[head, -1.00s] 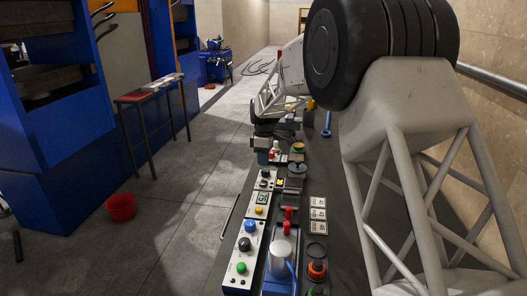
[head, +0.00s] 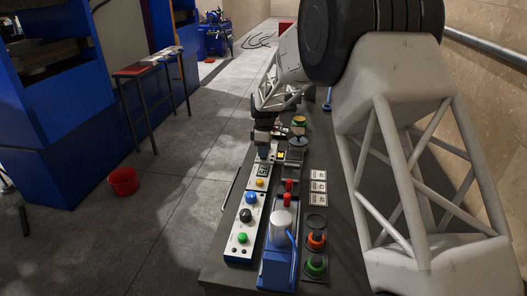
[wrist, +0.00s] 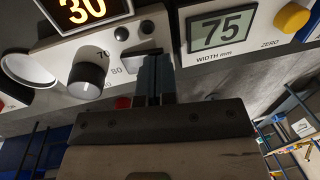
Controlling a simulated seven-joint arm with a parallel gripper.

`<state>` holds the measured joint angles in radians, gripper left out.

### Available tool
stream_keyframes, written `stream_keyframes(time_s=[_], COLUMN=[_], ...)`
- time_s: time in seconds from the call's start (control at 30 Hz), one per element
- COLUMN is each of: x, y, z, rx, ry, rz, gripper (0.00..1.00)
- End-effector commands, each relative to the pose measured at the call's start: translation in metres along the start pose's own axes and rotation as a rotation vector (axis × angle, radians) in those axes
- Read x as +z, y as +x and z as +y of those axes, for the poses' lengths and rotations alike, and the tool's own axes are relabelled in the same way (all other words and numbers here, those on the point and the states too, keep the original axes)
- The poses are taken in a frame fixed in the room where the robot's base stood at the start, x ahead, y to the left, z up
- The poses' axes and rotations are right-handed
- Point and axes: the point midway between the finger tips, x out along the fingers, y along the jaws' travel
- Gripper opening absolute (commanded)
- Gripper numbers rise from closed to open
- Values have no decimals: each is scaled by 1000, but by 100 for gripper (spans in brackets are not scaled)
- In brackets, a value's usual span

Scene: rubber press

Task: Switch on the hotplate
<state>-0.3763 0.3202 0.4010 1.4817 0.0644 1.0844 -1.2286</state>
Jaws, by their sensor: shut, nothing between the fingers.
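In the wrist view, a pale control panel (wrist: 115,50) carries an orange lit display reading 30 (wrist: 83,11) and a black knob (wrist: 87,80) beside the marks 70 and 80. It looks like the hotplate's front, though I cannot be sure. Two small dark round parts sit above and right of the knob. My gripper (wrist: 154,77) is shut and empty, with its fingers over the panel's right edge, right of the knob. Whether they touch it I cannot tell. In the head view my gripper (head: 263,156) hides most of this spot.
Just right is a gauge reading 75, WIDTH mm (wrist: 221,31), with a yellow ZERO button (wrist: 292,17). Nearer in the head view are a blue press (head: 280,250), a white button box (head: 246,228), and orange (head: 316,239) and green (head: 316,264) knobs. White labelled blocks (head: 318,187) lie right.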

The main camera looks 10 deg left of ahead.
Motion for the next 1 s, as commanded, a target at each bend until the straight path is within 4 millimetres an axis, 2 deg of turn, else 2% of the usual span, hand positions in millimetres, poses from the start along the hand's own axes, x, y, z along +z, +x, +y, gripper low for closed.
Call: stream_keyframes(time_s=[0.6, 1.0], x=[0, 0], y=[4, -1], z=[-1, 10], rx=[52, 51], ry=[1, 1], rz=[-1, -1], gripper=[0, 0])
